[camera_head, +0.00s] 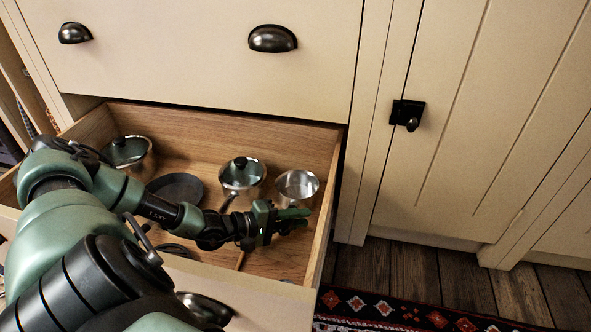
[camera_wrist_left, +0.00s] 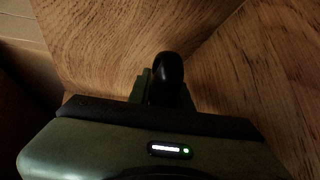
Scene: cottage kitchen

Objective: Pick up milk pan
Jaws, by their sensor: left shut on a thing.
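The milk pan (camera_head: 297,187) appears to be the small, open steel pan at the right end of the open wooden drawer. My left gripper (camera_head: 293,219) reaches into the drawer just in front of this pan. Its jaws are shut on a dark, rounded handle (camera_wrist_left: 168,72), which stands out between the fingers in the left wrist view. The handle seems to belong to the milk pan, but the gripper hides where they join. My right gripper is not in view.
A lidded pot (camera_head: 242,174) stands left of the milk pan. A dark flat pan (camera_head: 175,188) and another lidded pot (camera_head: 130,153) are farther left. The drawer's right wall (camera_head: 325,215) is close to my gripper. A patterned rug (camera_head: 400,313) lies on the floor.

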